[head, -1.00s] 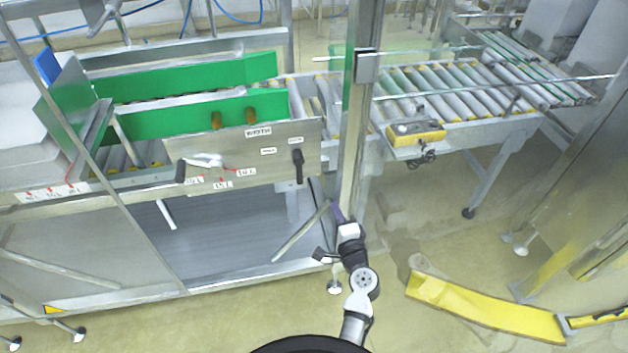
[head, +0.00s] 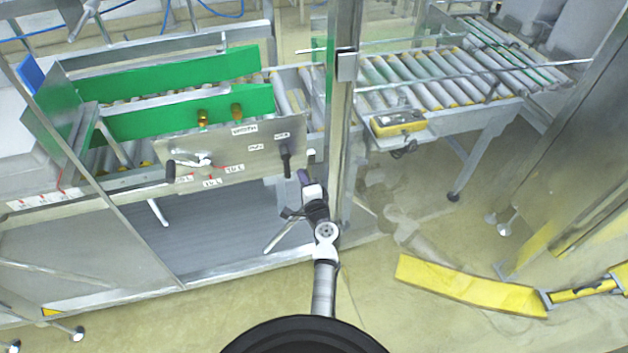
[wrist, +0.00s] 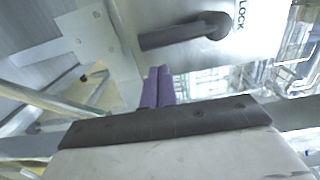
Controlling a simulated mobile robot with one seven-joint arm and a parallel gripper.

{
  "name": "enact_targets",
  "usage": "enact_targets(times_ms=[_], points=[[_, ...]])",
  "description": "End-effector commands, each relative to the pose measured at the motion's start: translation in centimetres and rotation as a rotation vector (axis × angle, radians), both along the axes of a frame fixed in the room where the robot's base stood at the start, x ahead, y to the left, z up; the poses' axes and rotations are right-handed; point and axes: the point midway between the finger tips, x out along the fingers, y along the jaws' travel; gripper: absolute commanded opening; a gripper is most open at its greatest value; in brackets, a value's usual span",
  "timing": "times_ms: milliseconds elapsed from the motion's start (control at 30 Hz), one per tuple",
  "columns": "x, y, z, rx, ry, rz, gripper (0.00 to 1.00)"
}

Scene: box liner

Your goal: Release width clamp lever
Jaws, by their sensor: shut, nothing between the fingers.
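The black clamp lever (head: 286,158) hangs downward at the right end of the metal panel (head: 225,160), under small labels and right of the WIDTH label (head: 244,128). In the wrist view, the lever (wrist: 185,33) lies across the upper middle, its pivot beside the printed word LOCK (wrist: 241,16). My gripper (head: 304,177) is just below and right of the lever in the head view. Its purple fingers (wrist: 158,80) are together and empty. They show a small gap from the lever's free end in the wrist view; the depth of that gap is unclear.
A second black-handled crank (head: 171,171) is at the panel's left, near red pointers. A vertical metal post (head: 340,130) stands right of my gripper. Green guide walls (head: 175,112) and a roller conveyor (head: 430,80) lie behind.

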Motion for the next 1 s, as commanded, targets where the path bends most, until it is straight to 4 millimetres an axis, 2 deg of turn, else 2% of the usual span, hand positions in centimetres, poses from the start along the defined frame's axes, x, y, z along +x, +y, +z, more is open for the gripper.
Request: enact_targets(times_ms=[200, 1000], points=[[0.0, 1.3, 0.0, 0.0, 0.001, -0.002, 0.0], [-0.2, 1.9, -0.2, 0.071, 0.014, 0.0, 0.0]])
